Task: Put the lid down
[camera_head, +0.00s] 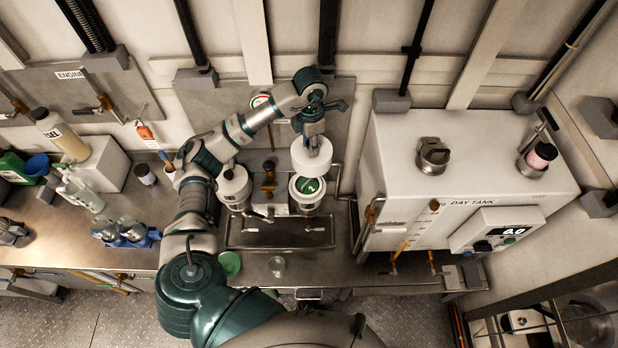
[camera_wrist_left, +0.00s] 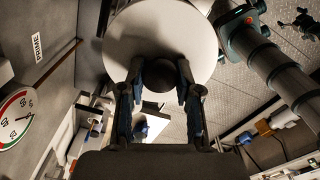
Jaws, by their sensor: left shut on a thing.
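My left gripper (camera_head: 313,134) is shut on the dark knob of a white round lid (camera_head: 311,157). In the left wrist view the lid (camera_wrist_left: 160,38) fills the upper middle, with the fingers on either side of its knob (camera_wrist_left: 159,76). The lid appears just above and behind an open white canister (camera_head: 306,204); a gap seems to show between them. A green disc (camera_head: 307,186) shows inside the open canister. A second canister (camera_head: 234,188) to the left has its lid on, partly hidden by my arm. My right gripper is not in view.
A white day tank (camera_head: 465,175) stands close on the right. A gauge (camera_wrist_left: 15,117) is on the wall behind. A green dish (camera_head: 229,264) and a small clear glass (camera_head: 277,266) sit on the front counter. Bottles (camera_head: 62,135) stand at the left.

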